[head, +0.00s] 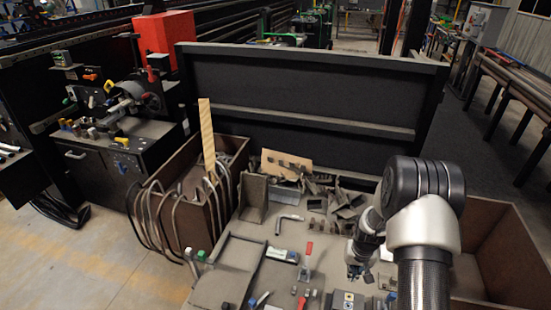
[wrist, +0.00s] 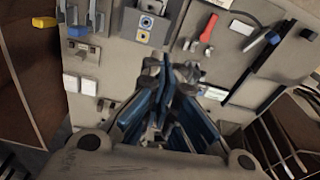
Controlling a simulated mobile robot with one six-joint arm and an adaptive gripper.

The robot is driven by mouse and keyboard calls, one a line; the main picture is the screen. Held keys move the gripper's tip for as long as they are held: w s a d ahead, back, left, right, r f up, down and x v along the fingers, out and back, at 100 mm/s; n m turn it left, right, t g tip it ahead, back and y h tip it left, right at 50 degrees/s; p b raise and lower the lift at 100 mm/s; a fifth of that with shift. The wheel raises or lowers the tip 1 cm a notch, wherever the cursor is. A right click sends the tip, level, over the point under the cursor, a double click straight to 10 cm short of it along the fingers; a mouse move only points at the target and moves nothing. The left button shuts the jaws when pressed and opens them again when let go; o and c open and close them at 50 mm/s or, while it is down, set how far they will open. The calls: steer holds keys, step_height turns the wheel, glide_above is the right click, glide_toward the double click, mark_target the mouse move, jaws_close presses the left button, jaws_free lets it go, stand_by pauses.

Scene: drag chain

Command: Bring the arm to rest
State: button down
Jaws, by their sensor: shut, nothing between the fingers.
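My arm shows at the right of the head view, with its wrist bent down over the workbench (head: 230,285). My gripper (head: 360,275) hangs above the bench near its front right part. In the wrist view my gripper (wrist: 166,68) points down at the bench top, its blue-sided fingers drawn together with nothing between them. The fingertips appear apart from the things on the bench. The exact height above the bench is hard to tell.
A red-handled toggle clamp (head: 307,262) and small parts lie left of my gripper. A grey block with round inserts (wrist: 150,22) lies just beyond the fingertips. A brown bin (head: 500,250) stands right, and a crate with hoses (head: 165,190) left. A dark panel (head: 300,95) closes the back.

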steer(key=s+a+r+t, duration=0.1)
steer(key=s+a+r, duration=0.1)
steer(key=r, duration=0.7)
steer(key=s+a+r+n, duration=0.1)
steer(key=s+a+r, duration=0.1)
steer(key=r, duration=0.7)
steer(key=s+a+r+t, duration=0.1)
steer(key=s+a+r, duration=0.1)
steer(key=r, duration=0.8)
steer(key=s+a+r, duration=0.1)
steer(key=s+r, duration=0.2)
steer(key=s, duration=0.4)
steer(key=s+a+r+n+t, duration=0.1)
steer(key=s+r, duration=0.3)
steer(key=s, duration=0.4)
steer(key=s+a+r, duration=0.3)
steer(key=s, duration=0.4)
steer(key=shift+s+r, duration=0.3)
steer(key=shift+r, duration=0.05)
steer(key=shift+a, duration=0.1)
